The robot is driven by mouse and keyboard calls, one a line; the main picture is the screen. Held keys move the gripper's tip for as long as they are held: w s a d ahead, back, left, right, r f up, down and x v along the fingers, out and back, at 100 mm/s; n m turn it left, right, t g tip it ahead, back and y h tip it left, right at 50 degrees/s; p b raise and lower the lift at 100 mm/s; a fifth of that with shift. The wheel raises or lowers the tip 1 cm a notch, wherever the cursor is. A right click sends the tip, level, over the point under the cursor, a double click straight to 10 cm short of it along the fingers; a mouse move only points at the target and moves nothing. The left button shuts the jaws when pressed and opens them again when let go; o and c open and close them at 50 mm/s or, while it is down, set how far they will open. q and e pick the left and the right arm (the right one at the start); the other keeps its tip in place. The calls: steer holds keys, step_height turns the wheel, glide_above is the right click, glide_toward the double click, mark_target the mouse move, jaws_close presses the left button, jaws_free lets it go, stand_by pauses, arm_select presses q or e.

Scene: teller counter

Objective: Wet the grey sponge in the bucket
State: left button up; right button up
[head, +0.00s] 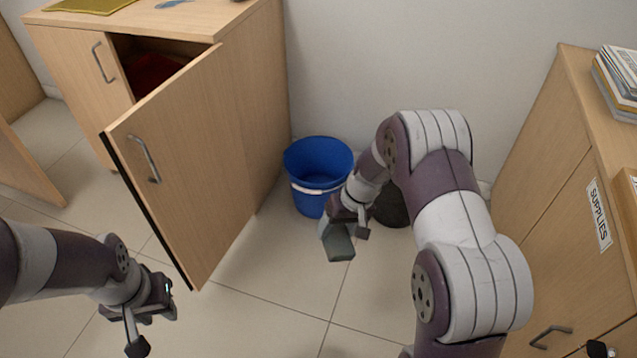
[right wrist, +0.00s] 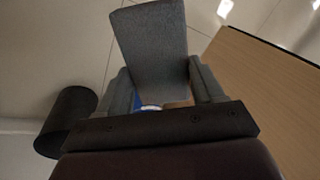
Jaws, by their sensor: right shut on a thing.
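The grey sponge (head: 339,246) is a flat block held out in front of my right gripper (head: 346,229). In the right wrist view the sponge (right wrist: 152,50) sits between the two fingers of the right gripper (right wrist: 160,88), which are shut on it. The blue bucket (head: 318,165) stands on the floor beside the cabinet, just behind and left of the right gripper. In the right wrist view only a sliver of blue shows below the sponge. What is inside the bucket cannot be made out. My left gripper (head: 150,312) is low at the left, apart from everything, and looks empty with its fingers apart.
A wooden cabinet (head: 262,95) stands left of the bucket, its door (head: 190,165) swung open toward me. A dark bin (head: 392,207) stands right of the bucket, partly behind my right arm. A supplies cabinet (head: 550,190) stands at the right. The floor in front is clear.

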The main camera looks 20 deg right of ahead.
step_height(320, 180, down, 16)
steer(key=b, duration=1.2)
steer(key=shift+f, duration=0.15)
stand_by(1.5)
step_height(320, 180, up, 4)
steer(key=p, duration=0.3)
